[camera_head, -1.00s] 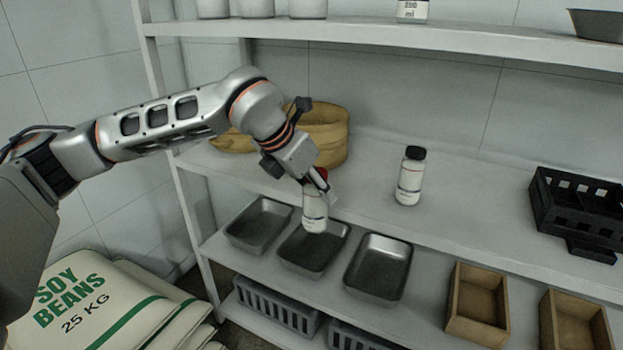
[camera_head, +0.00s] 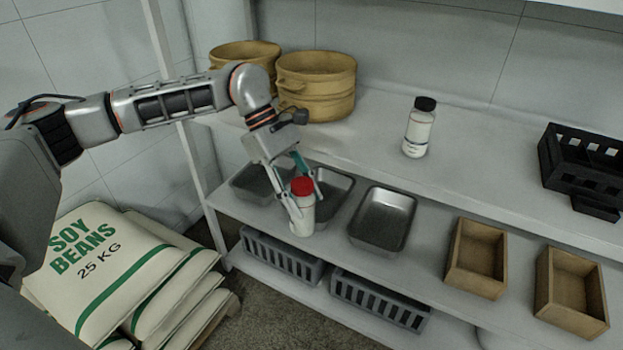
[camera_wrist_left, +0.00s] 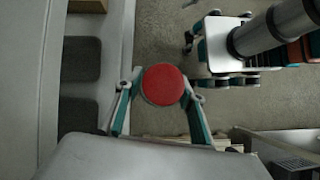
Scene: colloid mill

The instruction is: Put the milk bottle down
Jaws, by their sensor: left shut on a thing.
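The milk bottle (camera_head: 302,217) is white with a red cap. My left gripper (camera_head: 303,196) is shut on it and holds it upright, in front of the middle metal tray (camera_head: 336,187) in the head view. In the left wrist view the red cap (camera_wrist_left: 165,85) shows from above, between the two fingers of my left gripper (camera_wrist_left: 163,98). The bottle's base appears near the lower shelf's front edge; I cannot tell whether it touches anything.
A black-capped bottle (camera_head: 419,127) stands on the upper shelf, near wooden tubs (camera_head: 318,88) and a black crate (camera_head: 585,165). Another metal tray (camera_head: 383,220) and wooden boxes (camera_head: 476,259) sit on the lower shelf (camera_head: 425,232). Soy bean sacks (camera_head: 110,265) lie at the left.

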